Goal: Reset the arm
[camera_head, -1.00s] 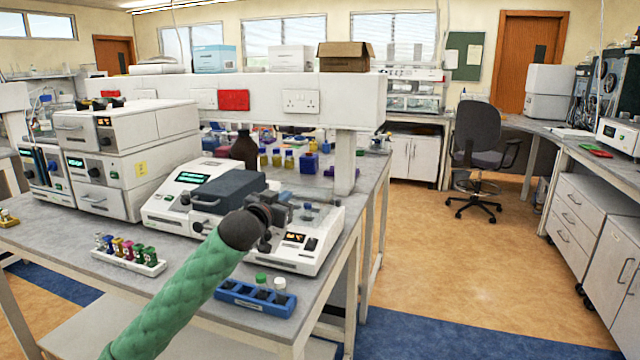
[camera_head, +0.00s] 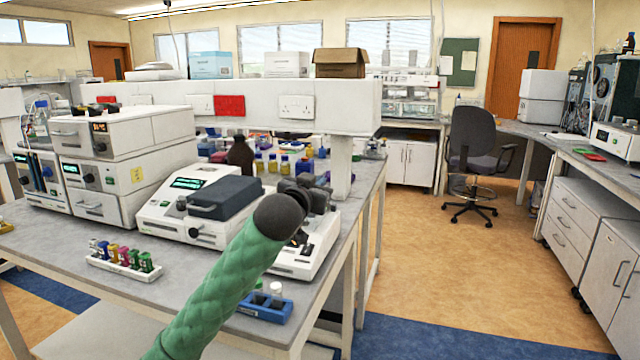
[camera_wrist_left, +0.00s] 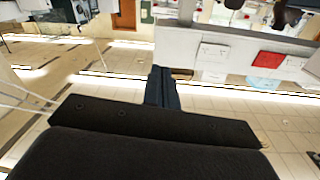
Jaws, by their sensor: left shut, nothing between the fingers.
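My left arm, in a green quilted sleeve, comes up from the bottom of the head view. Its dark left gripper (camera_head: 308,190) is raised in front of the bench and hides part of a white instrument (camera_head: 300,262). In the left wrist view the gripper's fingers (camera_wrist_left: 162,88) are together with nothing between them. That view appears upside down or steeply tilted, with ceiling panels and the wall with the red sign. My right gripper is not in view.
The lab bench (camera_head: 50,245) holds a white instrument with a dark lid (camera_head: 223,197), a rack of coloured tubes (camera_head: 125,264), a blue rack (camera_head: 266,308) partly behind my arm, and a brown bottle (camera_head: 241,156). Open floor (camera_head: 440,270) lies right of the bench.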

